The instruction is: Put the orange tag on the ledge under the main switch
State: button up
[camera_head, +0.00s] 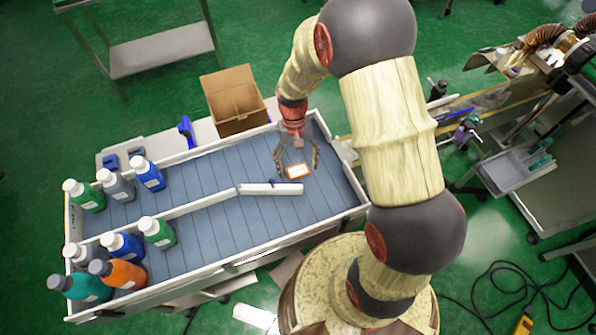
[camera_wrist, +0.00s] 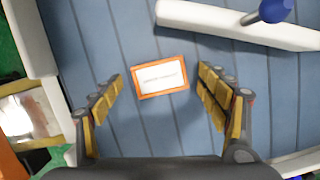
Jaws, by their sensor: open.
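The orange tag (camera_head: 298,171) is a small orange-edged rectangle with a white label, lying flat on the blue-grey slatted bed of the tray. In the wrist view the tag (camera_wrist: 160,76) lies between and ahead of my open fingertips, with its print too small to read surely. My gripper (camera_head: 296,160) is open and empty above it, and its two yellow-padded fingers also show in the wrist view (camera_wrist: 160,82). I cannot make out the main switch or the ledge in either view.
A white divider bar (camera_head: 270,189) with a blue knob (camera_wrist: 275,10) lies close to the tag. Several bottles (camera_head: 122,273) stand at the tray's left end. A cardboard box (camera_head: 234,100) stands behind the tray's white rim (camera_head: 200,151). The slats around the tag are clear.

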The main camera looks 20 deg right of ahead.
jog(key=shift+c, duration=0.5)
jog(key=c, duration=1.1)
jog(key=shift+o, duration=0.2)
